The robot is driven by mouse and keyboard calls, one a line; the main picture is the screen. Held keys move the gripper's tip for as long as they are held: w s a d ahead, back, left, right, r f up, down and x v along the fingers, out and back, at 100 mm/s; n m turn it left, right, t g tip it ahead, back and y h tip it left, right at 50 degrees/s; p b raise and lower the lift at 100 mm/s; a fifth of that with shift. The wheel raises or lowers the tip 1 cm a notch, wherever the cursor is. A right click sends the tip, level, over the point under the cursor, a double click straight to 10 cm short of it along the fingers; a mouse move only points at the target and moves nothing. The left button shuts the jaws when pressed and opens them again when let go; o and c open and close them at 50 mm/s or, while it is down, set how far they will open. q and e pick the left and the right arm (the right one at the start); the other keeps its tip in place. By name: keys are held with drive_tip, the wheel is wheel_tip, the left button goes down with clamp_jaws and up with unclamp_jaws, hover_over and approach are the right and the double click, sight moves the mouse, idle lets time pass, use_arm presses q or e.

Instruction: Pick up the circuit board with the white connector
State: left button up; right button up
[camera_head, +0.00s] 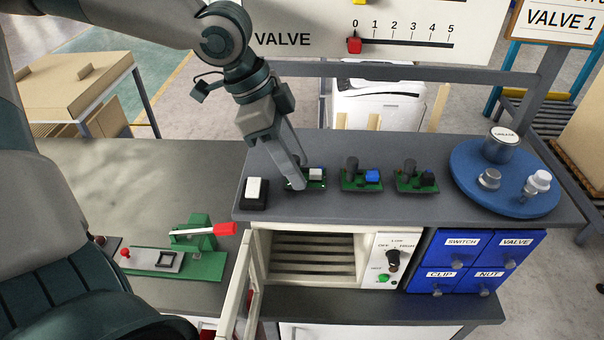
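The circuit board with the white connector (316,174) lies on the grey upper counter, the leftmost of three green boards in a row. My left gripper (297,178) points down over its left part, with the fingertips at the board and beside the white connector. The fingers hide much of the board's left side. I cannot tell whether they are closed on anything. A board with a blue connector (371,177) and a board with a black connector (427,181) lie to the right. My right gripper is not in view.
A white switch on a black base (256,193) stands close left of the gripper. A blue round tray (470,190) holds metal parts at right. Below are an open white oven (320,240), blue drawers (460,262) and a green fixture with a red-tipped lever (205,262).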

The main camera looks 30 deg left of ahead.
sight(295, 157)
use_arm(q)
clamp_jaws()
drive_tip(key=shift+r+b, duration=0.6)
drive_tip(key=shift+r, duration=4.45)
